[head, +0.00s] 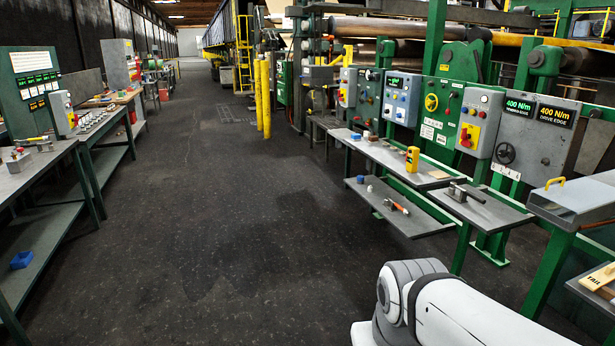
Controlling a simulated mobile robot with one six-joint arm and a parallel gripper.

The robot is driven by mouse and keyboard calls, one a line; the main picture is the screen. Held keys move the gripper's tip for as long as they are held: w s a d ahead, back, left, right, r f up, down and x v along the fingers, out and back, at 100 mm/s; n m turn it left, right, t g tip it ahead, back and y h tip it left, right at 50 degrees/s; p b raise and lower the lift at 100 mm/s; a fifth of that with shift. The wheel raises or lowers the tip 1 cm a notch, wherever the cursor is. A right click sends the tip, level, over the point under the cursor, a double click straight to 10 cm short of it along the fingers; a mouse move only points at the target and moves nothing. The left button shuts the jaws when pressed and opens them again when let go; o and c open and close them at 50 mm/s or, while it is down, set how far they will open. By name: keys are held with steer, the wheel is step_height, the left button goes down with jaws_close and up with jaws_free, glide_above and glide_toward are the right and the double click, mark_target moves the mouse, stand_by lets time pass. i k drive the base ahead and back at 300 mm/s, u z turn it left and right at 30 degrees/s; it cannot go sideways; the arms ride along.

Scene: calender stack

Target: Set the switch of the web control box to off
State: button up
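No label reading web control is legible, so I cannot tell which box it is. A grey box (478,122) on the green machine at right has a red and yellow rotary switch (468,136). A blue-grey box (402,98) left of it has a small green display and several knobs. A smaller grey box (347,87) farther along also has a red and yellow switch. Another grey box (62,114) with a red and yellow part stands on the left bench. Switch positions are too small to read. My arm shows at the bottom right; my gripper is out of view.
A narrow shelf bench (395,158) with a yellow device (412,159) runs before the right machine. A grey tray-like stand (480,208) and yellow-handled case (575,200) are nearer. Benches (45,165) line the left. Yellow posts (262,95) stand mid-aisle; the dark floor between is clear.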

mark_target(465, 144)
steer(key=z, duration=0.2)
steer(key=i, duration=1.65)
steer(key=z, duration=0.4)
steer(key=i, duration=2.25)
steer(key=z, duration=0.3)
